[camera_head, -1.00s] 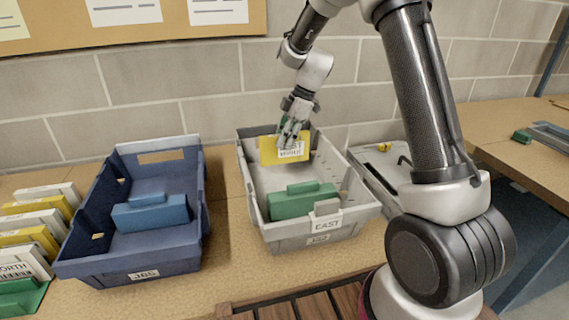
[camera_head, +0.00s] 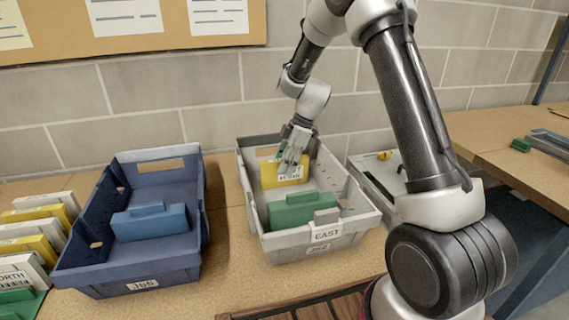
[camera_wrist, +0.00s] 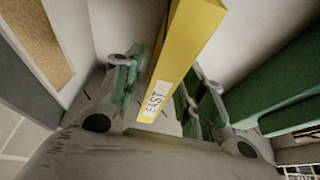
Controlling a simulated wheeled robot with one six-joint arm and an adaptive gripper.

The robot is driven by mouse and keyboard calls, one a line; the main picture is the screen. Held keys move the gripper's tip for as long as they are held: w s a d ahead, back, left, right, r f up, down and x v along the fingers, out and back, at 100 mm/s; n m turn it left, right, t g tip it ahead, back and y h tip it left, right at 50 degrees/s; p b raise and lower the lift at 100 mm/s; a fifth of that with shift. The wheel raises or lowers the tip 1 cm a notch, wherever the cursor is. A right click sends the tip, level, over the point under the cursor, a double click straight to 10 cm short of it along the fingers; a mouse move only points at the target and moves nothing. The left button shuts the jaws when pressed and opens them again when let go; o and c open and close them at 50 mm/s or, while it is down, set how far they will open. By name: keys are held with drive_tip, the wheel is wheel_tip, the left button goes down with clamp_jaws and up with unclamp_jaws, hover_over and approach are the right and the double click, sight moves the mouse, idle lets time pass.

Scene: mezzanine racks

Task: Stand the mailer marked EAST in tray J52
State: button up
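The yellow mailer marked EAST (camera_head: 270,175) is inside the grey tray (camera_head: 364,215), toward its back, and looks roughly upright. Its EAST label shows in the wrist view (camera_wrist: 155,100). My gripper (camera_head: 291,152) is down in the tray at the mailer's top. In the wrist view my gripper (camera_wrist: 160,90) is open, with one green-padded finger on each side of the mailer and gaps between. The mailer's lower edge is hidden, so I cannot tell whether it touches the floor.
A green mailer (camera_head: 302,211) stands in the front of the grey tray. A blue tray (camera_head: 70,262) at left holds a blue mailer (camera_head: 150,224). Several white, yellow and green mailers (camera_head: 30,240) stand at far left. Another grey tray (camera_head: 375,185) is at right, behind my arm.

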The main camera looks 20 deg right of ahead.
drive_tip(key=shift+r, duration=0.1)
drive_tip(key=v, duration=1.1)
drive_tip(key=shift+d+r, duration=0.1)
drive_tip(key=shift+r, duration=0.1)
drive_tip(key=s+d+r+m+t+h, duration=0.1)
drive_tip(key=s+d+r+m, duration=0.1)
drive_tip(key=s+r+m, duration=0.35)
drive_tip(key=s+d+r+m+t+h, duration=0.1)
drive_tip(key=s+d+r+m, duration=0.15)
drive_tip(key=s+r, duration=0.5)
drive_tip(key=s+d+m+t+h, duration=0.1)
drive_tip(key=s+d+m, duration=0.2)
drive_tip(key=s, duration=0.7)
drive_tip(key=s+d+f+m+t+h, duration=0.1)
drive_tip(key=s+d+m, duration=0.2)
drive_tip(key=s+m, duration=0.4)
drive_tip(key=s, duration=0.4)
drive_tip(key=shift+f, duration=0.2)
